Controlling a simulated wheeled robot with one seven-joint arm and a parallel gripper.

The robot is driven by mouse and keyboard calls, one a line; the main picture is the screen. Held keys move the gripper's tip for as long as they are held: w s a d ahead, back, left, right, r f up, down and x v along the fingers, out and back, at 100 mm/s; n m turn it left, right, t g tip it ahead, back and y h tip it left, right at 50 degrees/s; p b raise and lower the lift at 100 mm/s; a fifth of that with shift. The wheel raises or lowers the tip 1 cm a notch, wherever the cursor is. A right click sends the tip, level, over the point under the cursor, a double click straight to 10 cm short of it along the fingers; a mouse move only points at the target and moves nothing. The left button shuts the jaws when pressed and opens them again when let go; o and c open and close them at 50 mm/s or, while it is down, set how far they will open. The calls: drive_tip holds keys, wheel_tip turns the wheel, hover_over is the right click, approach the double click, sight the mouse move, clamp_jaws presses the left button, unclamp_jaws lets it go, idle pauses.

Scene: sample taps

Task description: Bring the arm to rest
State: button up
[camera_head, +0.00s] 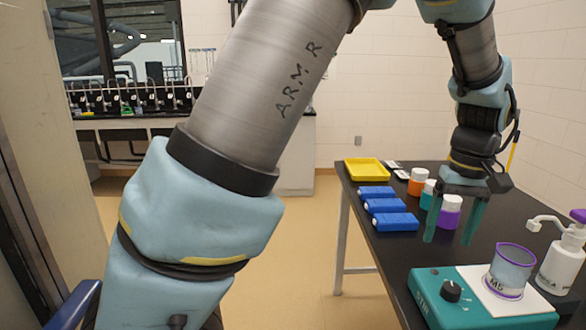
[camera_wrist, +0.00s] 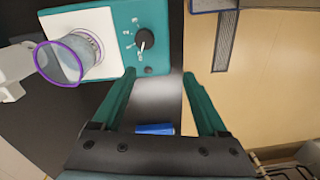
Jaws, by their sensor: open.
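My gripper (camera_head: 455,224) is open with its teal fingers pointing down, above the black table (camera_head: 395,262) in the head view. My arm is bent, with a large link crossing the middle of the head view and hiding part of the room.
A teal device with a knob (camera_head: 450,291) carries a purple-rimmed beaker (camera_head: 510,268); a pump bottle (camera_head: 562,262) stands to its right. Several blue boxes (camera_head: 391,221), a yellow tray (camera_head: 367,170) and lidded jars (camera_head: 417,182) stand farther back. A bench with taps (camera_head: 130,100) is at the far wall.

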drive_tip(key=w+a+f+n+h, duration=0.1)
drive_tip(key=w+a, duration=0.4)
drive_tip(key=a, duration=0.5)
drive_tip(key=w+a+f, duration=0.1)
drive_tip(key=w+a, duration=0.4)
drive_tip(key=a, duration=0.6)
drive_tip(key=s+a+f, duration=0.1)
drive_tip(key=a, duration=0.8)
drive_tip(key=s+a+f+t, duration=0.1)
drive_tip(key=s+a, duration=0.1)
drive_tip(key=a, duration=0.7)
drive_tip(key=shift+s+a, duration=0.15)
drive_tip(key=shift+s, duration=0.1)
